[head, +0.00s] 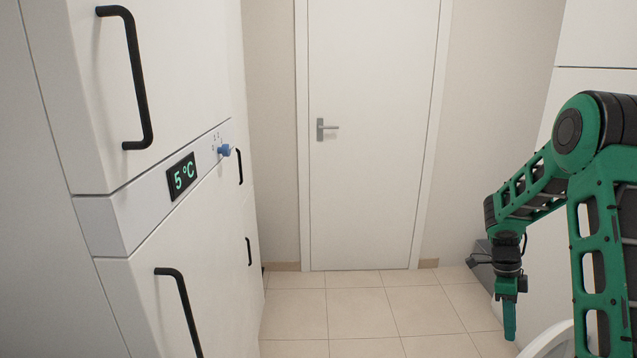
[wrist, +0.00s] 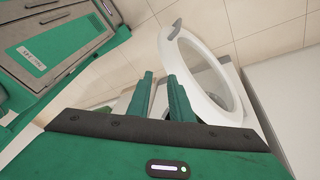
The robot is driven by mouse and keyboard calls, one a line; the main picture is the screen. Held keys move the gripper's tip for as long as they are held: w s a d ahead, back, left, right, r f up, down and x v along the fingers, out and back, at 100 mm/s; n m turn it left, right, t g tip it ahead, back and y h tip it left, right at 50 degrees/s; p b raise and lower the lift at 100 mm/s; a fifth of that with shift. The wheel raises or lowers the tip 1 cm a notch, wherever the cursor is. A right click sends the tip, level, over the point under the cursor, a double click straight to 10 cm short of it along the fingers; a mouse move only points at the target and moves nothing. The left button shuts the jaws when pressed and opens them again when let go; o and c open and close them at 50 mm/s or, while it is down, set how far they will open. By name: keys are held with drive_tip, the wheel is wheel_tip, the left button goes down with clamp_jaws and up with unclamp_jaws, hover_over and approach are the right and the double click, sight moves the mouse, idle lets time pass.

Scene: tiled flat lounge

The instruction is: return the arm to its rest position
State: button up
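My arm is at the right of the head view, bent at the elbow, with its forearm reaching left and my gripper (head: 509,322) hanging fingers down. In the wrist view my gripper (wrist: 160,78) shows two green fingers with a gap between them and nothing held. A white round door ring (wrist: 222,112) with a grey handle lies just beyond and to the right of the fingers. Part of a white curved rim (head: 547,340) shows below my gripper in the head view, partly hidden by my arm.
A white fridge unit (head: 170,70) with black handles, a 5 °C display (head: 182,176) and a blue knob (head: 225,150) stands at left. A closed white door (head: 372,190) is ahead. The tiled floor (head: 365,312) between is clear. A white cabinet (head: 600,35) stands behind my arm.

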drive_tip(key=s+a+r+n+t, duration=0.1)
drive_tip(key=s+a+r+n, duration=0.1)
drive_tip(key=s+r+n, duration=1)
drive_tip(key=s+a+r+n+t+y, duration=0.1)
drive_tip(key=s+a+r+n, duration=0.2)
drive_tip(key=s, duration=0.6)
drive_tip(key=s+a+r+n+t+y, duration=0.1)
drive_tip(key=s+a+r+n, duration=0.2)
drive_tip(key=s, duration=0.6)
drive_tip(key=shift+a+r+n, duration=0.4)
drive_tip(key=shift+a+n, duration=0.1)
drive_tip(key=shift+a, duration=0.1)
drive_tip(key=shift+s, duration=0.25)
